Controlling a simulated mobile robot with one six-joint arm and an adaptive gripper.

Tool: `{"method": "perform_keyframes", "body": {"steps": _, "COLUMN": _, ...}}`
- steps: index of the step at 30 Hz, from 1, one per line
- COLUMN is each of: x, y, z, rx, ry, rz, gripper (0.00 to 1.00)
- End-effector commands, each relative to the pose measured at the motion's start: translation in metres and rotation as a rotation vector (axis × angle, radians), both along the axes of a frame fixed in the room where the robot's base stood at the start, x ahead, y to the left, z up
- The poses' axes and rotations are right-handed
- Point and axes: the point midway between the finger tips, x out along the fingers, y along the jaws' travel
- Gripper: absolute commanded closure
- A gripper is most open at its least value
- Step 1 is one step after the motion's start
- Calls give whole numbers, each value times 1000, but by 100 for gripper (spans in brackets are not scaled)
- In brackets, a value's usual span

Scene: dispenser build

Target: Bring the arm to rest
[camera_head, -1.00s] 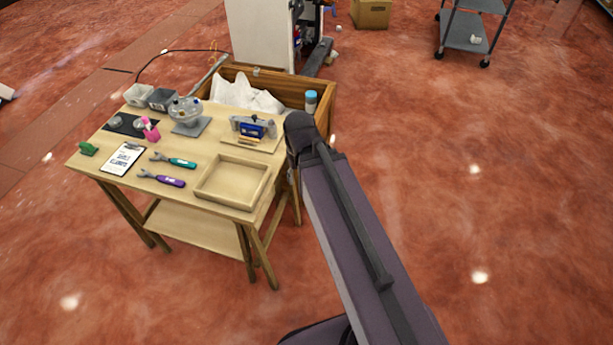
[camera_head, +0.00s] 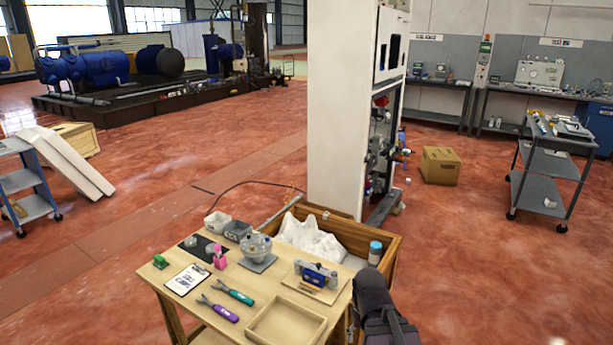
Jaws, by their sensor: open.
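Part of my dark arm (camera_head: 388,322) shows at the bottom, at the right front corner of the wooden workbench (camera_head: 185,300). The rest of the arm is below the frame or hidden. My gripper is not in view. I cannot tell whether the arm touches the bench, but it overlaps the bench's right edge in the picture.
On the bench are an empty wooden tray (camera_head: 287,322), two wrenches, a clipboard (camera_head: 187,280) and a blue device (camera_head: 318,275). A wooden crate (camera_head: 388,252) and white cabinet (camera_head: 338,110) stand behind. Open floor (camera_head: 470,280) lies right, before a grey cart (camera_head: 545,190).

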Motion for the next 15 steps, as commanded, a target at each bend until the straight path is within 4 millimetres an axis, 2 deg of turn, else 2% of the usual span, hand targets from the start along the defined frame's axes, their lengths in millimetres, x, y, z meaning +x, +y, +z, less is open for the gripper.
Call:
{"method": "perform_keyframes", "body": {"steps": 1, "x": 0, "y": 0, "z": 13, "rx": 0, "ry": 0, "rz": 0, "gripper": 34}}
{"method": "perform_keyframes", "body": {"steps": 6, "x": 0, "y": 0, "z": 27, "rx": -1, "ry": 0, "rz": 0, "gripper": 34}}
{"method": "perform_keyframes", "body": {"steps": 15, "x": 0, "y": 0, "z": 27, "rx": -1, "ry": 0, "rz": 0, "gripper": 34}}
